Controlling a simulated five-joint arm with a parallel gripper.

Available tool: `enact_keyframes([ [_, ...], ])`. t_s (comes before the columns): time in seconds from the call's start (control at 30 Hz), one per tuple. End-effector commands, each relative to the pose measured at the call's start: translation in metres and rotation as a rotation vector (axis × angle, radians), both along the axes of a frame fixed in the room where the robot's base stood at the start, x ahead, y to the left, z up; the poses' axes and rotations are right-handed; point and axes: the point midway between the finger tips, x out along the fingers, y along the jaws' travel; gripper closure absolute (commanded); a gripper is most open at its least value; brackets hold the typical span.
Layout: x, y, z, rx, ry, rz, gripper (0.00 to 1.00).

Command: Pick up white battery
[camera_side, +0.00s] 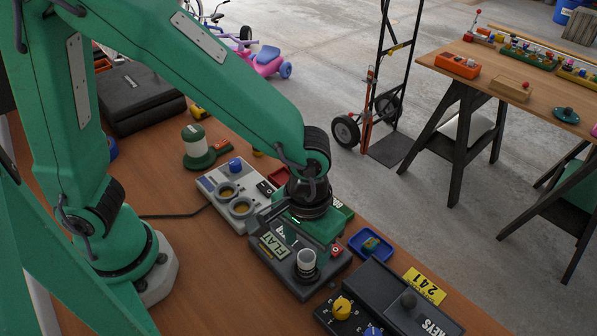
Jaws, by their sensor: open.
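A white cylinder (306,259), which looks like the white battery, stands upright in a dark round holder on a dark grey device (300,283) labelled "FLAT". My gripper (307,228) points down just behind the cylinder, over the far part of the device. It is open. Its fingers are hard to make out against the dark device, and I see nothing held. The cylinder's top and near side are in plain view; its lower end is hidden in the holder.
A grey panel (212,187) with two round sockets lies left of the device. A blue tray (371,258) is to the right. A dark "KEYS" box (396,291) and a yellow knob (342,307) are at the front right. A green-and-white lantern (196,158) stands behind.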

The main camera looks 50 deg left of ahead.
Motion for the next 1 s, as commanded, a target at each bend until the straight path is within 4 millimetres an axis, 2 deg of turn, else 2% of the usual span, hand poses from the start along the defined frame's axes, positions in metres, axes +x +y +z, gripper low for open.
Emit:
enact_keyframes([
  [0.2, 0.0, -0.001, -0.024, 0.003, 0.003, 0.0, 0.45],
  [0.4, 0.001, -0.001, -0.039, 0.001, 0.001, 0.0, 0.45],
  [0.97, 0.001, -0.001, -0.041, 0.0, 0.0, 0.0, 0.45],
  [1.0, 0.001, -0.001, -0.041, 0.0, 0.0, 0.0, 0.51],
])
